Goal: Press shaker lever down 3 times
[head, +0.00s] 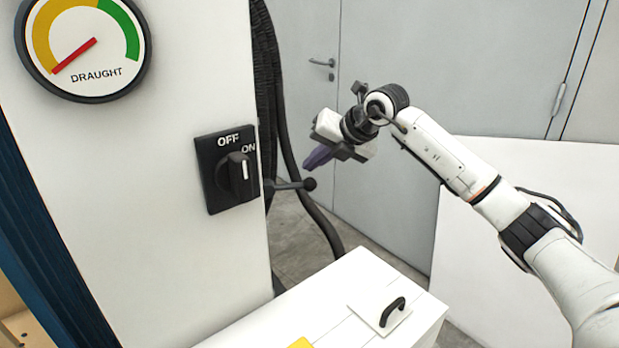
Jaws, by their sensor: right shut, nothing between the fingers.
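The shaker lever (290,185) is a dark rod with a round black knob at its end. It sticks out to the right from the side of the white cabinet, just right of the rotary switch. My right gripper (308,164) has dark purple fingers, which are shut with nothing between them. The fingertips point down and left and appear just above the lever's knob. I cannot tell whether they touch it. My left gripper is not in view.
The white cabinet (190,90) carries a draught gauge (85,45) and a black OFF/ON switch (228,170). Black hoses (280,120) hang behind the lever. Below is a white box top with a black handle (392,312). A grey door (400,60) stands behind.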

